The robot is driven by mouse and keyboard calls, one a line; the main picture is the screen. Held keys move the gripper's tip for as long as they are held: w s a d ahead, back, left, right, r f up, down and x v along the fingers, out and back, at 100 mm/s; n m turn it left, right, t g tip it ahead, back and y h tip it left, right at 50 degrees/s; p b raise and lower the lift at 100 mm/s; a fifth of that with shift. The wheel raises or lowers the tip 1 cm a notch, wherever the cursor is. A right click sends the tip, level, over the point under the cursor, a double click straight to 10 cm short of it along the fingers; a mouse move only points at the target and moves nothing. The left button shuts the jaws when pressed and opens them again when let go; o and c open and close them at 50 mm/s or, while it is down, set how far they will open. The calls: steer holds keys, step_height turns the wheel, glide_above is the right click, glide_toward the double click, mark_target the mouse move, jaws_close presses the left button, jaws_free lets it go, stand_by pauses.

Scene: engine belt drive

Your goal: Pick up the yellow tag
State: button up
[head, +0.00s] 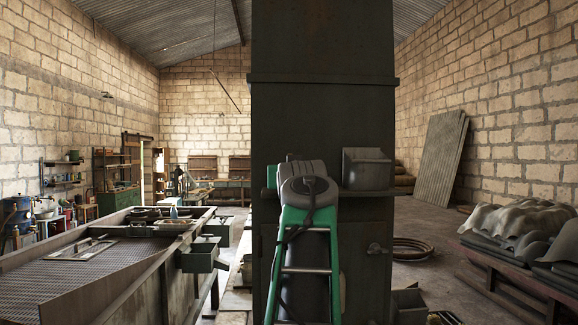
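I cannot make out a yellow tag anywhere in the head view. A tall dark metal column or cabinet (322,110) fills the middle and hides what is behind it. A green and grey jointed part, which looks like my own arm, rises in front of it. My gripper's fingers do not show.
A long metal bench with a mesh top (75,268) stands at the left. A rack with grey sheets or sacks (525,222) stands at the right. A coiled hose (411,249) lies on the floor between column and rack. Corrugated panels (438,155) lean on the right wall.

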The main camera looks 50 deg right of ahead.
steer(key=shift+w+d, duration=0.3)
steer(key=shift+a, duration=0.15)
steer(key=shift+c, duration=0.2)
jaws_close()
